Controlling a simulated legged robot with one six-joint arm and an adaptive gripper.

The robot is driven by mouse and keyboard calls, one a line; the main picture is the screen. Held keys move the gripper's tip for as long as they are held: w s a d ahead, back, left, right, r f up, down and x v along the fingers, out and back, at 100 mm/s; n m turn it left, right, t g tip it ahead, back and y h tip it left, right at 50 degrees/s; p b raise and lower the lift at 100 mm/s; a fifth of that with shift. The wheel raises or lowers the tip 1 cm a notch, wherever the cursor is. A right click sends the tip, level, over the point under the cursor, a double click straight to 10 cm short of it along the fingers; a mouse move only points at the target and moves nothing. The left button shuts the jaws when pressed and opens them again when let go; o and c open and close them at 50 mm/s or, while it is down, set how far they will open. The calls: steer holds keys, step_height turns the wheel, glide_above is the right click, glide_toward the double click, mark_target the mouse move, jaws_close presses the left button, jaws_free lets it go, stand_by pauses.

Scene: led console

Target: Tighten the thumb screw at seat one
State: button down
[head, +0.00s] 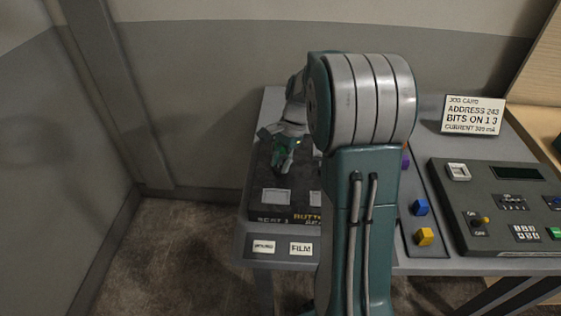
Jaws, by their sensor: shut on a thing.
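My gripper (284,158) is at the back of the dark seat block (262,188) on the left part of the table, pointing down. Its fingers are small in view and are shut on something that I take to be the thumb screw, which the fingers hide. The block's front edge carries lettering that reads "SEAT 1", with "BUTT..." beside it, cut off by my arm. A light grey square plate (276,197) lies on the block in front of my gripper. My arm hides the right part of the block.
A job card (473,115) stands at the back right. A dark console (500,200) with switches and a keypad is at the right. A label reading FILM (301,249) is at the front edge.

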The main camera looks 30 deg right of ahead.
steer(key=shift+w+r+m+t, duration=0.15)
steer(key=shift+m+t, duration=0.15)
steer(key=shift+m, duration=0.3)
steer(key=shift+c, duration=2)
jaws_free()
steer(key=shift+a, duration=0.1)
steer(key=v, duration=1.1)
steer(key=shift+r, duration=0.3)
